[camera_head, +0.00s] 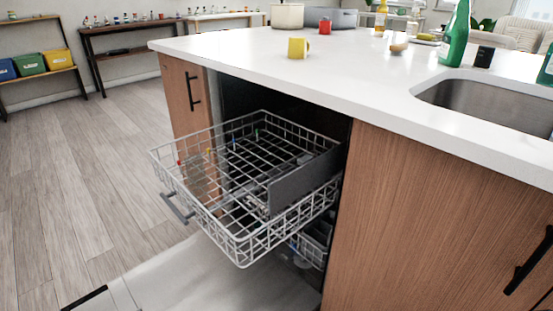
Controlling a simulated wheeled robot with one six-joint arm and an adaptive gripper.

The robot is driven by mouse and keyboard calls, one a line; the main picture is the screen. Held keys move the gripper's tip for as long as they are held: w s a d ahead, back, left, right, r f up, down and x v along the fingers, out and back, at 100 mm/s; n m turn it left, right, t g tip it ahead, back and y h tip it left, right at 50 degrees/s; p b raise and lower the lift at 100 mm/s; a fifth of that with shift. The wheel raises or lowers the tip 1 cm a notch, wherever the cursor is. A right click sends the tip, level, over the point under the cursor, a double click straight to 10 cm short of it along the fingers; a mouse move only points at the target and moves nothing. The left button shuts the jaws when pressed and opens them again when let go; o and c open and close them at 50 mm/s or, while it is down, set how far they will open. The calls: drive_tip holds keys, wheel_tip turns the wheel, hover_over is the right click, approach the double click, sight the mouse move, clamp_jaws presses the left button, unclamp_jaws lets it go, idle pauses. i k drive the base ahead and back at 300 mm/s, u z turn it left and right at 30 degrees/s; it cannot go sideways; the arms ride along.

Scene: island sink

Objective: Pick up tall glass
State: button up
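I cannot make out a tall glass for certain in the head view. The pulled-out upper dishwasher rack (243,262) is a light grey wire basket with a grey handle (176,208) at its front. A dark grey panel (304,181) stands along its right side. Small coloured bits show among its wires, and a faint, unclear shape shows near its left side. Part of a lower rack (313,250) shows beneath, with its contents too small and shaded to tell. My gripper is not in view.
The dishwasher door (215,280) lies open below the racks. The white countertop (350,75) holds a yellow mug (298,48), a red cup (325,26), a green bottle (455,38), a black cup (484,57) and a pot (287,15). A sink (490,105) is at right. The floor (90,190) at left is clear.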

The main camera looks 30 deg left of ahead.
sight(196, 174)
drive_tip(key=z, duration=1.1)
drive_tip(key=k, duration=0.7)
drive_tip(key=u, duration=1.55)
drive_tip(key=i, duration=0.5)
drive_tip(key=z, duration=0.05)
